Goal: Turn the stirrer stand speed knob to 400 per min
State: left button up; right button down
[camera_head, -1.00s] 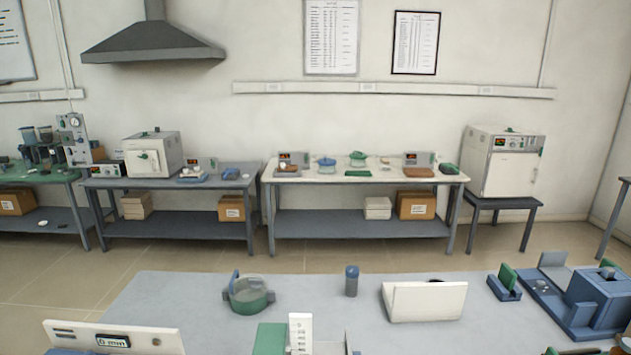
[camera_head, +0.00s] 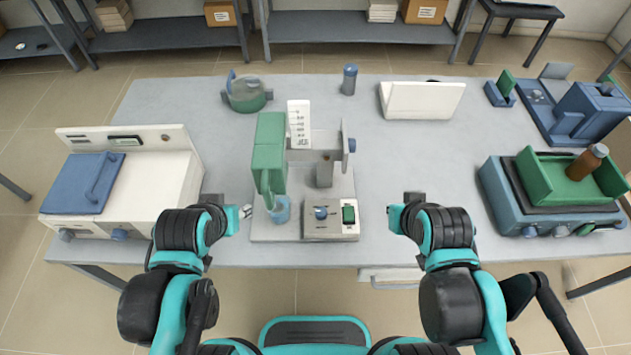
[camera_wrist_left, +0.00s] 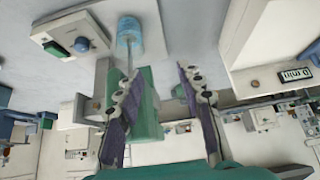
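The stirrer stand (camera_head: 268,145) stands at the middle of the table, with a green motor head and a white scale plate. Its control box (camera_head: 330,230) at the front carries a blue speed knob (camera_head: 321,213) and a green switch (camera_head: 349,214). The knob also shows in the left wrist view (camera_wrist_left: 82,45). A blue beaker (camera_head: 281,209) sits under the stirrer rod, left of the box. My left gripper (camera_wrist_left: 158,80) is open and empty; in the head view it is left of the stand. My right gripper (camera_head: 394,218) is right of the control box, its fingers too small to read.
A white device with a blue lid (camera_head: 80,183) stands at left. A blue unit with a green tray (camera_head: 550,180) and brown bottle (camera_head: 588,162) stands at right. A green vessel (camera_head: 245,94), blue bottle (camera_head: 349,79) and white panel (camera_head: 422,100) are behind.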

aim_at(321, 212)
jog(key=k+l, duration=0.1)
jog(key=l, duration=0.6)
jog(key=i+l, duration=0.15)
jog(key=l, duration=0.25)
jog(key=i+l+u, duration=0.15)
jog(key=l, duration=0.25)
